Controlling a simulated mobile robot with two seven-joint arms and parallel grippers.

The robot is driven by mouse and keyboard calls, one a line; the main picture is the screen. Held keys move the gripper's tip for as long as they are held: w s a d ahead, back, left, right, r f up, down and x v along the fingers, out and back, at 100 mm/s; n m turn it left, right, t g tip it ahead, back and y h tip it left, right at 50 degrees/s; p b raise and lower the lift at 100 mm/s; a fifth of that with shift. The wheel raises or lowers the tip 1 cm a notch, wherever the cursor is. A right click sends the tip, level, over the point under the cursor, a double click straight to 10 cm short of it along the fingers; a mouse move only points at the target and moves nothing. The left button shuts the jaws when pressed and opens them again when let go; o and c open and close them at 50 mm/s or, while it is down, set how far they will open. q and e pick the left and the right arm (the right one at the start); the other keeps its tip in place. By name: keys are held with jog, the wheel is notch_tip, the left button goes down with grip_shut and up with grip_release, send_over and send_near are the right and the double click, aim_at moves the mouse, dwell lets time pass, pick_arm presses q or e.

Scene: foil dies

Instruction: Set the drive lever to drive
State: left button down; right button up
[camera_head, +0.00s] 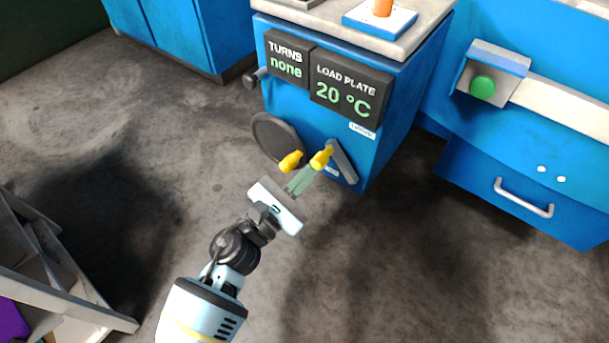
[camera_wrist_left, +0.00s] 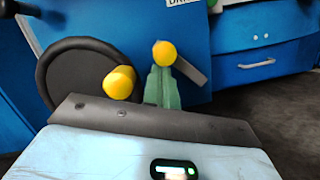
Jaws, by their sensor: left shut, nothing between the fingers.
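The drive lever is a grey bar (camera_head: 344,163) on the front of the blue machine, slanting from upper left to lower right. Its yellow knob (camera_head: 321,158) sticks out at the upper end and also shows in the left wrist view (camera_wrist_left: 165,53). A small white label (camera_head: 362,130) sits above the lever; in the wrist view its text is cut off. My left gripper (camera_head: 309,174) has its green fingers together, empty, with the tips right by the lever knob. In the wrist view the fingertips (camera_wrist_left: 161,70) appear just below the knob; I cannot tell whether they touch. My right gripper is not in view.
A dark round handwheel (camera_head: 272,140) with a yellow handle (camera_head: 291,160) is left of the lever, close to my fingers. Displays above read TURNS none (camera_head: 287,60) and LOAD PLATE 20 °C (camera_head: 348,92). A green button (camera_head: 482,86) and drawer (camera_head: 525,190) are at right.

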aim_at(318, 168)
pick_arm(q)
jog(key=r+m, duration=0.1)
jog(key=m, duration=0.1)
jog(key=d+m+g, duration=0.1)
jog(key=s+r+m, duration=0.1)
jog(key=m, duration=0.1)
jog(key=shift+d+r+m+g+h+p, duration=0.2)
jog(key=shift+r+m+g+h+p, duration=0.1)
jog(key=shift+g+h, duration=0.1)
jog(key=shift+s+d+r+m+g+p, duration=0.15)
jog(key=shift+s+d+r+m+p, duration=0.15)
jog(key=shift+m, duration=0.25)
jog(key=shift+s+d+r+m+g+p, duration=0.2)
jog(key=shift+d+m, duration=0.15)
jog(key=shift+m, duration=0.2)
jog(key=shift+d+f, duration=0.1)
jog(key=shift+f, duration=0.1)
